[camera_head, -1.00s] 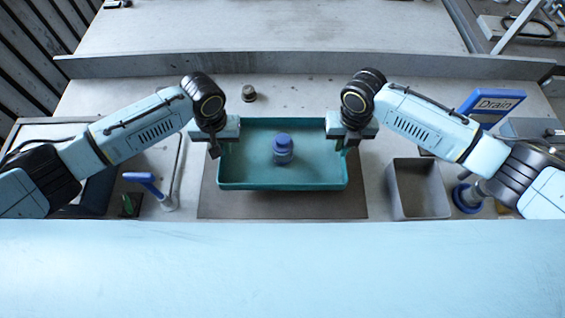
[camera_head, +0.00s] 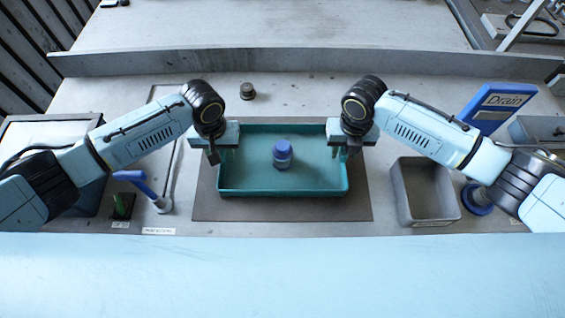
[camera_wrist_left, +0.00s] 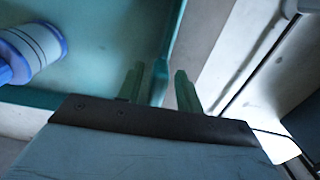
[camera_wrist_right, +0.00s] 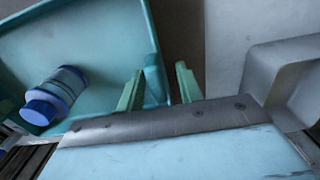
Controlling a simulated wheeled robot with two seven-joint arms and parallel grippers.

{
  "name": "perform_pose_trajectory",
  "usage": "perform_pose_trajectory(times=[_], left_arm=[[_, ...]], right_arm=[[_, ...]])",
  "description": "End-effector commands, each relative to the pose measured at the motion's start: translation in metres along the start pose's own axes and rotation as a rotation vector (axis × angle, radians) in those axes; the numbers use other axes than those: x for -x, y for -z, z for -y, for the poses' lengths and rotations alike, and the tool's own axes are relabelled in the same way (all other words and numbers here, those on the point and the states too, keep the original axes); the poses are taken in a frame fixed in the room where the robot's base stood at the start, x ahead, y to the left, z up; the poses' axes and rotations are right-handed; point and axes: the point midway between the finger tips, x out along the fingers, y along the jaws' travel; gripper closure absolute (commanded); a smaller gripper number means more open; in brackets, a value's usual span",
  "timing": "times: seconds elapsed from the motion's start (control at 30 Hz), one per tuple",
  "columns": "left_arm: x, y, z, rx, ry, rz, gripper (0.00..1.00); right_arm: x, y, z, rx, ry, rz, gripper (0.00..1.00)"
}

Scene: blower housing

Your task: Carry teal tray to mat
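The teal tray (camera_head: 282,190) sits level over the dark grey mat (camera_head: 290,211) and appears to rest on it, with mat showing around it. A white bottle with blue ends (camera_head: 282,155) stands in the tray. My left gripper (camera_head: 228,157) is at the tray's left wall, and my right gripper (camera_head: 347,156) is at its right wall. In the left wrist view, the open fingers (camera_wrist_left: 160,88) straddle the tray wall with gaps. In the right wrist view, the fingers (camera_wrist_right: 160,88) are also apart around the wall; the inner one is close to it.
A grey open bin (camera_head: 425,215) stands right of the mat, near a blue "Drain" sign (camera_head: 495,103). A blue-handled item (camera_head: 138,182) stands to the left. A small dark round part (camera_head: 247,91) lies behind the tray. A raised ledge (camera_head: 290,63) crosses the back.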

Motion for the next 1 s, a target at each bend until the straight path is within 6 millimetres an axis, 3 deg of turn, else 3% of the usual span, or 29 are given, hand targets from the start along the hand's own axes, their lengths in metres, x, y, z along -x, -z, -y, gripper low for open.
perform_pose_trajectory(times=[0.37,0.8,1.0], left_arm=[[0.008,0.001,-0.002,-0.002,-0.006,-0.002,0.64],[0.093,0.000,-0.002,-0.003,-0.005,-0.004,0.64],[0.116,0.000,-0.001,-0.001,-0.003,-0.001,0.64]], right_arm=[[0.001,0.000,-0.003,0.003,-0.005,0.001,0.64],[0.001,0.000,-0.003,0.003,-0.006,0.001,0.64],[0.001,0.000,-0.003,0.003,-0.006,0.001,0.64]])
